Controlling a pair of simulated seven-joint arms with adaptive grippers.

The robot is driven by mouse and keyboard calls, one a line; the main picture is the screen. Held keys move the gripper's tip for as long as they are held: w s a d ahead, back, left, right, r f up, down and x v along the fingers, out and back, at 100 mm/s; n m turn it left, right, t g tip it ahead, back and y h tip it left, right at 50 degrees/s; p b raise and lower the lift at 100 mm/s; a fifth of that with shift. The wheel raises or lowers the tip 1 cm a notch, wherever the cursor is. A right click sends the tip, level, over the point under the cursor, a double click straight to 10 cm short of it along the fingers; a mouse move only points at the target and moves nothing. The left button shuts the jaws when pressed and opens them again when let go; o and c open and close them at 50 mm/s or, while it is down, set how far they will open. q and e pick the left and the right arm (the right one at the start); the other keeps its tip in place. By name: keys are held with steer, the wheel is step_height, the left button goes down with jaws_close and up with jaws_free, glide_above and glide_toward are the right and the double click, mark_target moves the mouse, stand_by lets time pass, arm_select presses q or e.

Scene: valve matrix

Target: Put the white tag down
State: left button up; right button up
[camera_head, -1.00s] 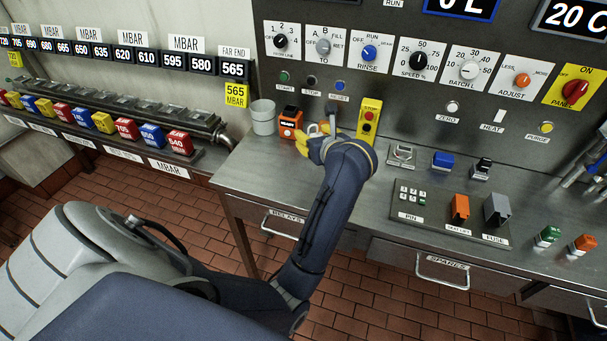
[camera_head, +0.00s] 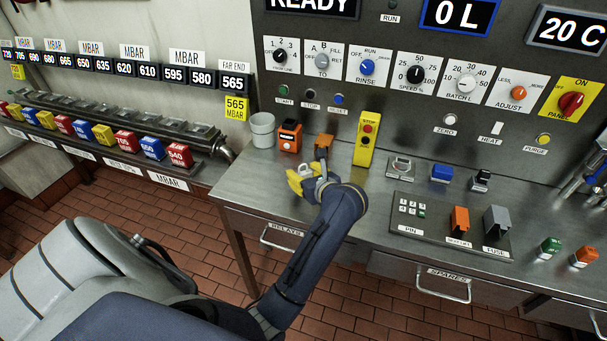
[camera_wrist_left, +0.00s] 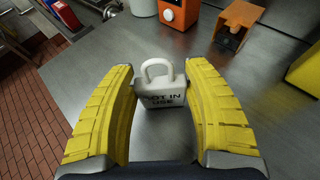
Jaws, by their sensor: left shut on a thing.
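The white tag (camera_wrist_left: 163,98) is a small padlock-shaped piece with a loop on top and dark lettering, partly legible as "IN USE". In the left wrist view it stands upright between the yellow fingers of my left gripper (camera_wrist_left: 160,112), which is shut on it. In the head view my left gripper (camera_head: 303,183) is over the front part of the steel counter (camera_head: 240,180), in front of the orange box. The fingers largely hide the tag there. I cannot tell whether the tag touches the counter. My right gripper is not in view.
An orange box (camera_head: 289,137), a white cup (camera_head: 262,131), an orange-brown bracket (camera_head: 324,143) and a yellow stop box (camera_head: 366,140) stand behind the gripper. A keypad plate (camera_head: 440,223) lies to the right. The counter left of the gripper is clear.

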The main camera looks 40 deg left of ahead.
mark_target(304, 175)
arm_select(q)
steer(key=shift+f, duration=0.2)
steer(key=o, duration=0.9)
steer(key=shift+o, duration=0.2)
steer(key=shift+r, duration=0.2)
steer(key=shift+v, duration=2.75)
